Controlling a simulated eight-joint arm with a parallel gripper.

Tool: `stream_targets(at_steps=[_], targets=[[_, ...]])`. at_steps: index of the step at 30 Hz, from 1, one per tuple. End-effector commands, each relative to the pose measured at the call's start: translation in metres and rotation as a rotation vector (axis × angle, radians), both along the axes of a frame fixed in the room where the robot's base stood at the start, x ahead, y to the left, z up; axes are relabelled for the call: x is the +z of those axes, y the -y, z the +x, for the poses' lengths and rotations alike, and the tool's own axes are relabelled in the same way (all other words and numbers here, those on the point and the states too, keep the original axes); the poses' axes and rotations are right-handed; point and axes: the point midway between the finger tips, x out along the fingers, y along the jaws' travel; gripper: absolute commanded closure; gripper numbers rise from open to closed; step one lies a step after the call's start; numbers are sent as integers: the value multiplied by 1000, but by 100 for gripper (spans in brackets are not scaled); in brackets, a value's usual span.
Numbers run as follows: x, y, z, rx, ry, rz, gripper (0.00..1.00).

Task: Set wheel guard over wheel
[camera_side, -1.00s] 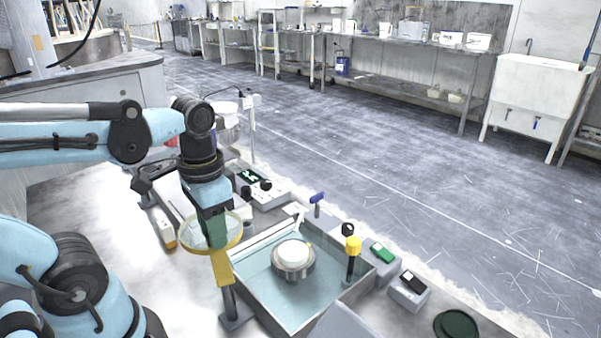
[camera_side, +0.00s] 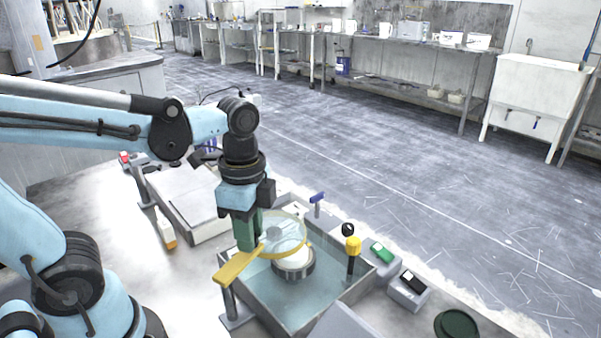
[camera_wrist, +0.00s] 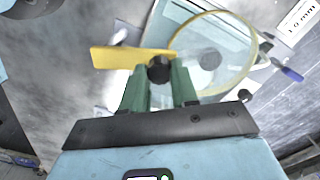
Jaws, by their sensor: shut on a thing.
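The wheel guard is a clear round disc with a yellow rim (camera_side: 303,240) and a flat yellow handle (camera_side: 238,266). My gripper (camera_side: 250,243), with green fingers, is shut on the guard near where the handle meets the ring. The wheel (camera_side: 293,262) is a white-topped round piece on a metal hub inside a grey basin. The guard's ring is above the wheel and overlaps its far part in the side view; the gap between them is hard to tell. In the wrist view the guard ring (camera_wrist: 250,75) shows right of my fingers, with the yellow handle (camera_wrist: 120,58) to the left.
The square basin (camera_side: 331,314) has raised walls around the wheel. A yellow-topped black post (camera_side: 353,255) stands at its right corner. A grey stand (camera_side: 229,300) is at the left wall. Small boxes (camera_side: 408,291) sit to the right, and a flat grey unit (camera_side: 187,200) lies behind left.

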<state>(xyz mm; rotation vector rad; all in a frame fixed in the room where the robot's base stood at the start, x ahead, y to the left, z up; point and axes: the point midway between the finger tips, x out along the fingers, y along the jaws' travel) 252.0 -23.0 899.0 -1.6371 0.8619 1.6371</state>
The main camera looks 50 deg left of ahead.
Motion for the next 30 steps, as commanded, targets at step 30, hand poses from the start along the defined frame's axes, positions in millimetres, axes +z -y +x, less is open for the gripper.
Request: stream_targets(at_steps=[30], targets=[[1, 25, 4, -358, -1, -2, 100]])
